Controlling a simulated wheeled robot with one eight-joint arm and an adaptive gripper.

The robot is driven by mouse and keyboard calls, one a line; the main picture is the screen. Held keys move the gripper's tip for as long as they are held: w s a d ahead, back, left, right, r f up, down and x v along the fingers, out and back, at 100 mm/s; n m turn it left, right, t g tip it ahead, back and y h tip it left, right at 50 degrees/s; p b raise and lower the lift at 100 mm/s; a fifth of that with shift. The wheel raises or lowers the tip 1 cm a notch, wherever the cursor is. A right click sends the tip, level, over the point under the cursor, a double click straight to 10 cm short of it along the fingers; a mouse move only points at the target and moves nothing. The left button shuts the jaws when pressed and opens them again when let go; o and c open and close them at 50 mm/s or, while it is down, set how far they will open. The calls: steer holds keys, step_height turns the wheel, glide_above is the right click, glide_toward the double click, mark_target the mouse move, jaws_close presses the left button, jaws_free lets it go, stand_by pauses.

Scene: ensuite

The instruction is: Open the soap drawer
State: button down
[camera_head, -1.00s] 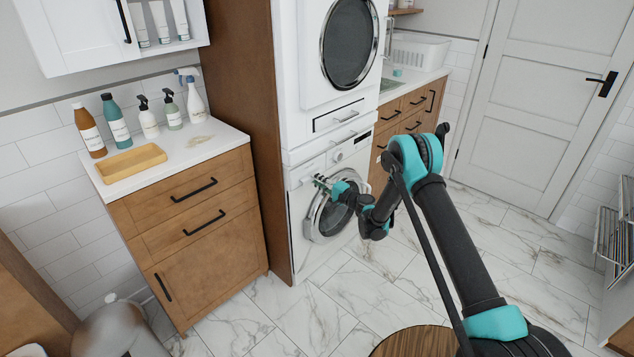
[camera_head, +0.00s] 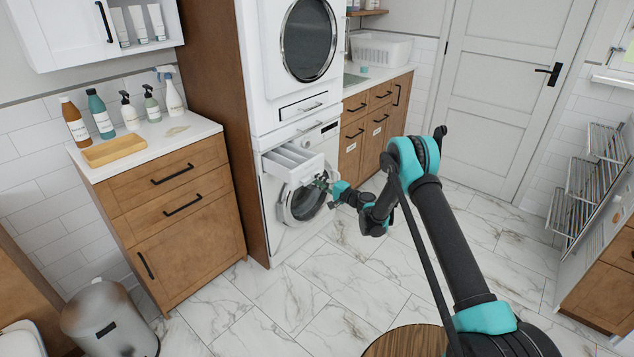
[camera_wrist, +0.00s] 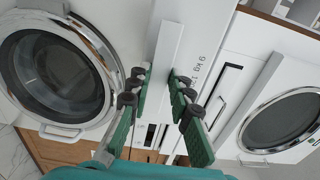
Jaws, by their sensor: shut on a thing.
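The white soap drawer (camera_head: 291,161) is pulled out from the upper left of the lower washing machine (camera_head: 312,145), and its open compartments show from above. My gripper (camera_head: 321,182) is at the drawer's front. In the wrist view my gripper (camera_wrist: 160,92) has its green-padded fingers on both sides of the white drawer front (camera_wrist: 178,35), shut on it. The exact part between the fingertips is partly hidden by the fingers.
The round washer door (camera_head: 304,203) is shut below the drawer. A dryer (camera_head: 306,42) stands above. A wooden cabinet (camera_head: 185,215) with bottles is at the left. A metal bin (camera_head: 108,318) stands before it. Marble floor (camera_head: 330,285) is clear in front.

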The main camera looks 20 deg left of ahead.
steer(key=shift+s+d+f, duration=0.15)
steer(key=shift+s+d, duration=0.05)
steer(key=c, duration=1.4)
jaws_free()
steer(key=shift+w, duration=0.1)
steer(key=shift+c, duration=0.2)
steer(key=v, duration=1.2)
